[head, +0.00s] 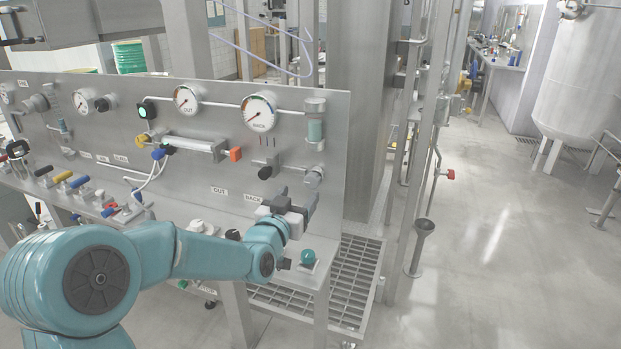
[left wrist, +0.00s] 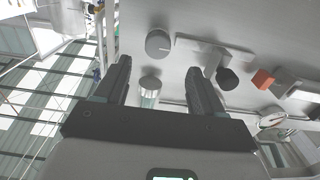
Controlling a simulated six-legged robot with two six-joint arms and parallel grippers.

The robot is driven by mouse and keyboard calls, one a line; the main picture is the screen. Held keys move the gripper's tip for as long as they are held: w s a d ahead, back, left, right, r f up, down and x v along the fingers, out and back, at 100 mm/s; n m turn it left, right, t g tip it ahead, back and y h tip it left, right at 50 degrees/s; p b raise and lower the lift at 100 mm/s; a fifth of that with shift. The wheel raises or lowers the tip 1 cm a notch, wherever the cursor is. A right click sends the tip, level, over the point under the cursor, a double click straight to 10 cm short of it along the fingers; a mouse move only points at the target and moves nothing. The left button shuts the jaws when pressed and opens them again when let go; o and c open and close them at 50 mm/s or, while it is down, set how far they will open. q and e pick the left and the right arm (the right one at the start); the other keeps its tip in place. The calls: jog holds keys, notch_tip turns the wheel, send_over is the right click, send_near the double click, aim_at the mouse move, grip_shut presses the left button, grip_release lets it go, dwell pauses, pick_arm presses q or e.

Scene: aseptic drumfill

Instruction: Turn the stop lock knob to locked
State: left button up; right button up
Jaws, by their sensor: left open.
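My left gripper (head: 298,193) is open and empty in front of the right end of the grey panel (head: 335,110). Its fingers point up toward a round grey knob (head: 313,177). The left wrist view shows this grey knob (left wrist: 158,43) past the open fingers (left wrist: 160,68), apart from them. A black knob (head: 265,172) sits to its left in the head view; it also shows in the left wrist view (left wrist: 228,78). A STOP label (head: 207,292) shows low under the ledge, beside a dark knob (head: 210,304). I cannot tell which is the stop lock knob. My right gripper is not in view.
A green ball-shaped knob (head: 308,256) stands on the ledge below my gripper. A sight glass (head: 315,130), gauges (head: 259,112) and an orange-ended cylinder (head: 235,154) are on the panel. A steel grating (head: 352,270) lies beyond. The floor (head: 480,240) at right is largely clear.

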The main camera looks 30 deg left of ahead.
aim_at(311, 182)
pick_arm(q)
jog(key=p+x, duration=0.1)
jog(key=x, duration=0.6)
jog(key=shift+w+d+p, duration=0.2)
jog(key=shift+p, duration=0.15)
jog(key=shift+c, duration=0.3)
jog(key=c, duration=1)
